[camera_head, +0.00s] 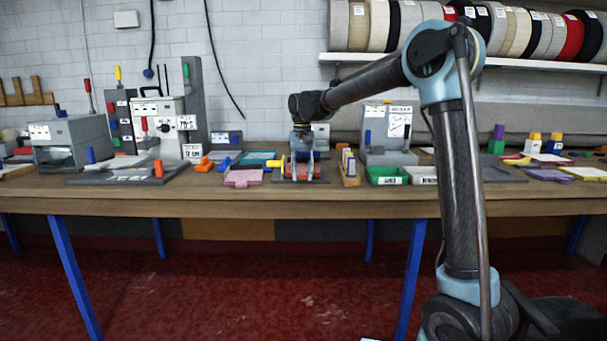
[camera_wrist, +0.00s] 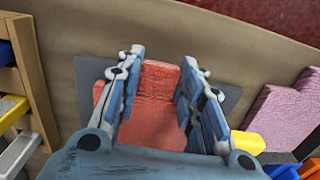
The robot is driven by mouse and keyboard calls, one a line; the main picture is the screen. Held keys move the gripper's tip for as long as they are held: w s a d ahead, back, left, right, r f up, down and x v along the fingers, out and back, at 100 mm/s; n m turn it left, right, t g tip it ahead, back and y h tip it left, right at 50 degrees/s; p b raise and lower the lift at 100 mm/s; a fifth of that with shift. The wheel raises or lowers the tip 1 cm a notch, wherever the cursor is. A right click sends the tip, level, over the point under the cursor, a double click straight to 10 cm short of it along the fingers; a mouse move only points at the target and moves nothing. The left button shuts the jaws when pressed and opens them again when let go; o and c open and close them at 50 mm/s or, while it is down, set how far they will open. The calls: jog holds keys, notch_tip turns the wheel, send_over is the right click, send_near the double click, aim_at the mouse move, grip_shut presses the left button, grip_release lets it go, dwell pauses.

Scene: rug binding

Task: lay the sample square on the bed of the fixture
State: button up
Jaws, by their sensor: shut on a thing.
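A red, rough-faced square piece (camera_wrist: 152,112), which looks like the sample square, is between the fingers of my gripper (camera_wrist: 150,85). My gripper (camera_head: 302,172) is shut on it and points down at the workbench. Beneath the red piece is a flat dark grey plate (camera_wrist: 92,72), which looks like the base of the fixture; it also shows in the head view (camera_head: 318,180). More red shows beyond the fingertips, and I cannot tell whether it is the same piece or the bed under it. Whether the piece touches the bed is hidden.
A pink textured piece (camera_head: 243,178) lies left of my gripper in the head view. A wooden rack (camera_head: 349,172) stands close on the right, with a green bin (camera_head: 387,175) beyond it. A yellow part (camera_head: 275,168) is close on the left. The bench's front edge is near.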

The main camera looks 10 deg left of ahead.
jog(key=shift+f, duration=0.5)
jog(key=shift+s+f, duration=0.1)
jog(key=shift+f, duration=0.1)
jog(key=shift+c, duration=0.5)
jog(key=shift+s+d, duration=0.1)
jog(key=o, duration=1)
jog(key=shift+f, duration=0.1)
jog(key=shift+c, duration=0.2)
jog(key=o, duration=0.3)
jog(key=shift+w+f, duration=0.2)
jog(key=shift+r, duration=0.1)
jog(key=shift+r, duration=0.1)
